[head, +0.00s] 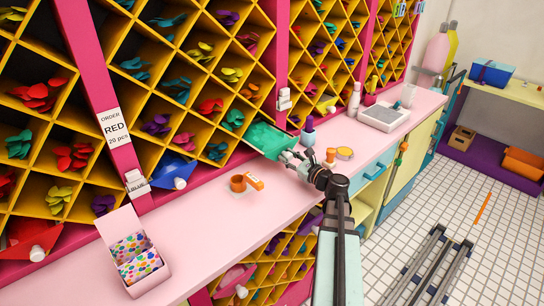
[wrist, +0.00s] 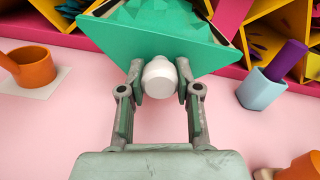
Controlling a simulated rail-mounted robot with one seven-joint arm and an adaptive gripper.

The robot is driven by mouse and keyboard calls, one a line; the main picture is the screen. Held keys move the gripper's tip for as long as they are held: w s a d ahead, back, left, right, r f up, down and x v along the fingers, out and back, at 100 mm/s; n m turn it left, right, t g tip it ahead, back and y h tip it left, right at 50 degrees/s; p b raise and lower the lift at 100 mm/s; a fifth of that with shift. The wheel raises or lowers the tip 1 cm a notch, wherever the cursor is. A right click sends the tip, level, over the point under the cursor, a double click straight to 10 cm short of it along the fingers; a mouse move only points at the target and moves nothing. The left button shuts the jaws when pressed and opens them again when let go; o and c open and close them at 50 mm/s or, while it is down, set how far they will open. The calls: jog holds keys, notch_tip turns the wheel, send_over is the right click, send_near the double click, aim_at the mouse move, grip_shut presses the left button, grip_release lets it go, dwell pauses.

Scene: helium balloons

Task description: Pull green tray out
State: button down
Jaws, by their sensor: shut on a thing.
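The green tray (head: 268,138) sits at the bottom of the yellow diamond-shaped shelving, partly out over the pink counter in the head view. In the wrist view its green front (wrist: 155,38) fills the top, with a white round knob (wrist: 160,77) at its lower middle. The back of the tray is hidden inside the shelving.
An orange cup (head: 238,183) stands on the pink counter (head: 205,225), left of my gripper. A pale blue pot with a purple item (wrist: 262,90) is to the right. A grey-topped device (head: 384,117) stands farther right.

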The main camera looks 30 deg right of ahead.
jog(key=shift+s+d, duration=0.1)
jog(key=shift+s, duration=0.75)
jog(key=c, duration=0.8)
grip_release()
jog(key=shift+s, duration=0.1)
jog(key=s, duration=0.4)
jog(key=s+d, duration=0.1)
jog(key=s, duration=0.2)
jog(key=s+d, duration=0.1)
jog(key=s, duration=0.3)
jog(key=shift+s, duration=0.3)
jog(key=shift+d, duration=0.1)
